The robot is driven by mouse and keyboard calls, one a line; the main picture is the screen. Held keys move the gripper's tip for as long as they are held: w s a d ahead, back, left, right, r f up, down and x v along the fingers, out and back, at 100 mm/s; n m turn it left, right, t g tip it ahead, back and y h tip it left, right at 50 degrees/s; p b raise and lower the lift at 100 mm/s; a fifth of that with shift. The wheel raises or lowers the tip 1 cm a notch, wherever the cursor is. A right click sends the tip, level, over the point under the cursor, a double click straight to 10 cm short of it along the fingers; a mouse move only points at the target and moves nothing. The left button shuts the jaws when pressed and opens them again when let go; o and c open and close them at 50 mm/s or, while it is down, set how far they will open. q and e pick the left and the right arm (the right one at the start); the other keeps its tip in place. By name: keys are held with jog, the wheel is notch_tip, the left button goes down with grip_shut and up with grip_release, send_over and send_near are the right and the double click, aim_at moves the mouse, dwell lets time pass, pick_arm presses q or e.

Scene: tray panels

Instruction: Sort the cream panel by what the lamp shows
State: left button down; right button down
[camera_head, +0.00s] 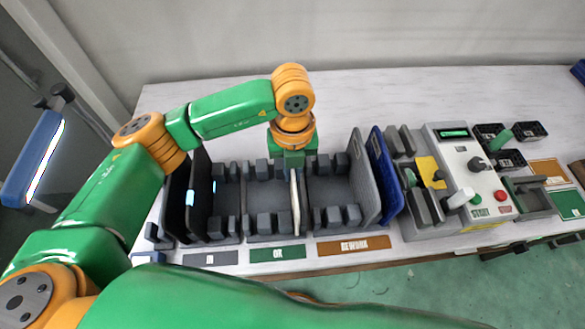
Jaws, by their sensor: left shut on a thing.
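My left gripper (293,165) is shut on the cream panel (296,208), which is seen nearly edge-on and upright. It hangs at the right side of the middle rack, the one with the green OK label (277,253), near the REWORK rack (335,188). I cannot tell whether it touches the rack floor. The tester (470,165) at the right has a small green-lit display (454,133), too small to read, and green and red buttons. I cannot make out a separate lamp. My right gripper is not in view.
The IN rack (222,238) at the left has dark panels (200,195) at its left side. A grey panel (362,180) and a blue panel (386,175) stand right of the REWORK rack. Black bins (510,158) lie beyond the tester. The table behind the racks is clear.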

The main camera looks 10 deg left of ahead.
pick_arm(q)
jog(key=c, duration=0.9)
grip_release()
notch_tip(320, 180, up, 6)
jog(key=shift+r+b, duration=0.15)
jog(key=shift+b, duration=0.7)
jog(key=shift+r, duration=0.4)
jog(key=shift+r, duration=0.1)
